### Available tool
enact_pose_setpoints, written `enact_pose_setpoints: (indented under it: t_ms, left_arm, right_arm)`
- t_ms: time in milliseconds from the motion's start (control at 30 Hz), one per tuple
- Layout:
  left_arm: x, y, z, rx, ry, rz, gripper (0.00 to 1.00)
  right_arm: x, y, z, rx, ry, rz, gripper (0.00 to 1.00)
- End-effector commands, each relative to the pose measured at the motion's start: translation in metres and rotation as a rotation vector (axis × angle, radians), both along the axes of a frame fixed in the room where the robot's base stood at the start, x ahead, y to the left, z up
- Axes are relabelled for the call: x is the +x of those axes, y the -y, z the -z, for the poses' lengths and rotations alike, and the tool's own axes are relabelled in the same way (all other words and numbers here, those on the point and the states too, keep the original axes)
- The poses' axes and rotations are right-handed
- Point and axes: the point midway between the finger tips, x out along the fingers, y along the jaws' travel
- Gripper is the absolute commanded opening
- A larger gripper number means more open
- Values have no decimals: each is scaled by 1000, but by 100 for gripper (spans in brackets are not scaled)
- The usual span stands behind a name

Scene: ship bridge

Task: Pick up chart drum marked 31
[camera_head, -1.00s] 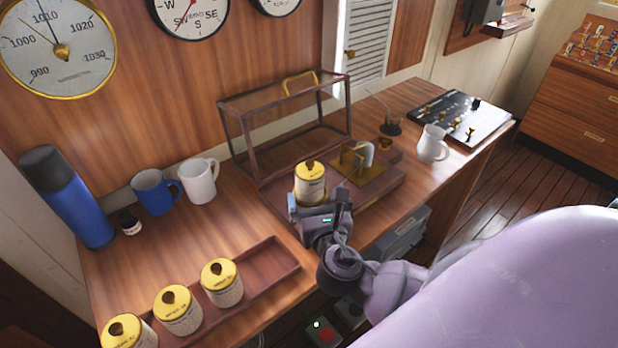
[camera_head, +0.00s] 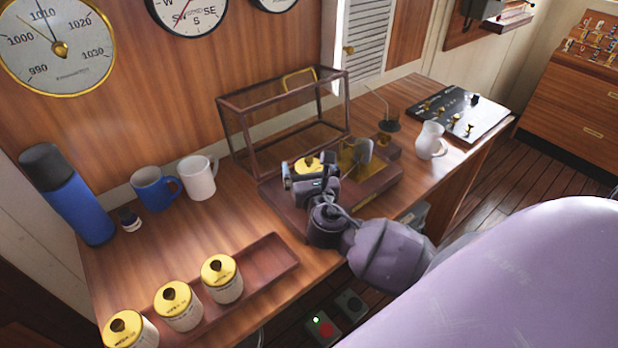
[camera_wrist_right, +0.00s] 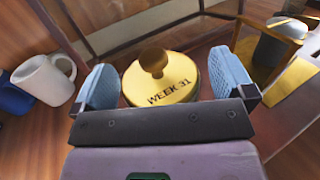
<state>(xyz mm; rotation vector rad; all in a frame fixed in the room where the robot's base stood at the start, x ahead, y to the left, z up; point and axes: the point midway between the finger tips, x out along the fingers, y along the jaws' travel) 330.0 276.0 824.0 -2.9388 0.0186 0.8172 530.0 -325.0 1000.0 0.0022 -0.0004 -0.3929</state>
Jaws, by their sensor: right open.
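The chart drum marked 31 (camera_wrist_right: 163,82) has a yellow lid with a knob and the words "WEEK 31" in the right wrist view. In the head view its yellow lid (camera_head: 307,164) shows on the wooden instrument base (camera_head: 378,188), its body hidden behind my gripper. My right gripper (camera_head: 312,172) is open, its blue pads on either side of the drum (camera_wrist_right: 172,86), with small gaps visible. Three similar yellow-lidded drums (camera_head: 178,306) stand in and by a wooden tray (camera_head: 268,262) at the front left. My left gripper is not in view.
A glass case frame (camera_head: 232,130) stands open behind the drum. A brass and grey mechanism (camera_head: 354,154) is just right of it. Blue and white mugs (camera_head: 198,178) and a blue flask (camera_head: 72,205) are at left. A white jug (camera_head: 430,141) and black panel (camera_head: 458,113) are at right.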

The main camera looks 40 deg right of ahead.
Motion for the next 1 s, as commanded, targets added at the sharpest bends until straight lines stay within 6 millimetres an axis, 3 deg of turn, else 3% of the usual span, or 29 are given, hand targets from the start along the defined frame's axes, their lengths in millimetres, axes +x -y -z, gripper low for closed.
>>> enact_pose_setpoints:
  t_ms: [67, 433, 767, 1000]
  left_arm:
    - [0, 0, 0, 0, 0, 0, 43]
    - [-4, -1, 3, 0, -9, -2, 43]
    - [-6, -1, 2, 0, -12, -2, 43]
    - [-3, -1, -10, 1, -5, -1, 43]
  right_arm:
    - [0, 0, 0, 0, 0, 0, 100]
    - [-1, 0, 0, 0, 0, 0, 43]
    - [0, 0, -6, -1, 2, 0, 42]
    - [0, 0, -45, 0, 6, -1, 42]
